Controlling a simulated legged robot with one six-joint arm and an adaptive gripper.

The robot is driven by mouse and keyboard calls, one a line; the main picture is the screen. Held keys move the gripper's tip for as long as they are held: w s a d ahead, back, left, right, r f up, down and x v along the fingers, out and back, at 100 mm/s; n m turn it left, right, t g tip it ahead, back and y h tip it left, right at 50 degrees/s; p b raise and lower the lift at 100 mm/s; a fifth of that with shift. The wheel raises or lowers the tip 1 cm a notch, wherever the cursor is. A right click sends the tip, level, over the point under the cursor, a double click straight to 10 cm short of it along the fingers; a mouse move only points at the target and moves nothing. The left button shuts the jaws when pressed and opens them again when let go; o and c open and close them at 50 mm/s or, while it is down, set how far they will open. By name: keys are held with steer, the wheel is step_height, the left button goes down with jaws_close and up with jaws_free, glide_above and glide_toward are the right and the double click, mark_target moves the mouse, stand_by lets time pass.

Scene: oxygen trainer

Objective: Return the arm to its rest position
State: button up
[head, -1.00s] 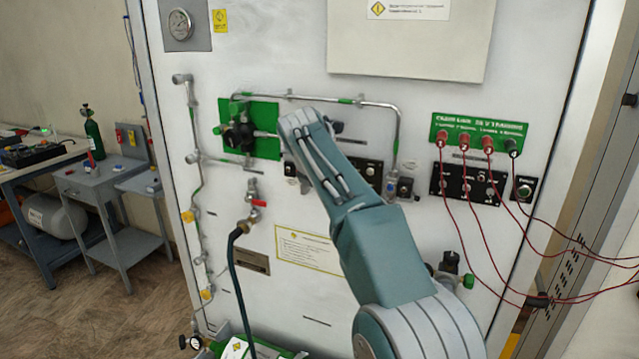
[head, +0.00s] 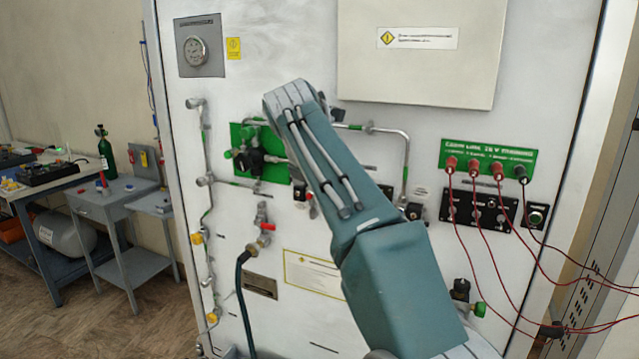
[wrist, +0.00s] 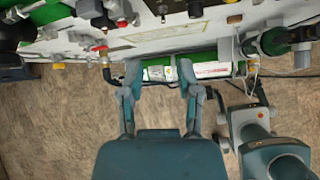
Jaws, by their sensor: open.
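My arm reaches up in front of the white trainer panel (head: 300,225) in the head view. Its upper end covers part of the green valve plate and the pipe. The fingers of my gripper are not seen in the head view. In the wrist view my gripper (wrist: 158,88) is open, its two fingers apart with nothing between them. Beyond the fingertips lie green and white items (wrist: 160,72) at the foot of the panel. The brown floor (wrist: 60,125) shows below on both sides.
A green plate with a black valve (head: 245,158) and a red-handled tap with a hose (head: 262,225) sit left of my arm. Red cables (head: 480,225) hang from sockets at right. Grey tables (head: 110,195) stand far left, with open floor before them.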

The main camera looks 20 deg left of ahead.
steer(key=s+d+f+m+g, duration=0.1)
steer(key=s+d+m, duration=0.55)
steer(key=d, duration=0.65)
steer(key=s+d+f+m, duration=0.1)
steer(key=s+d+m, duration=0.2)
steer(key=d+m, duration=0.75)
steer(key=s+d+f+m, duration=0.7)
steer(key=s+f+m, duration=0.1)
steer(key=s+f, duration=0.1)
steer(key=s+d+f+m+g, duration=0.1)
steer(key=s+d+f+m, duration=0.6)
steer(key=s, duration=0.4)
step_height(320, 180, down, 2)
steer(key=shift+d+f+m, duration=0.25)
steer(key=shift+m, duration=0.45)
steer(key=shift+s, duration=0.1)
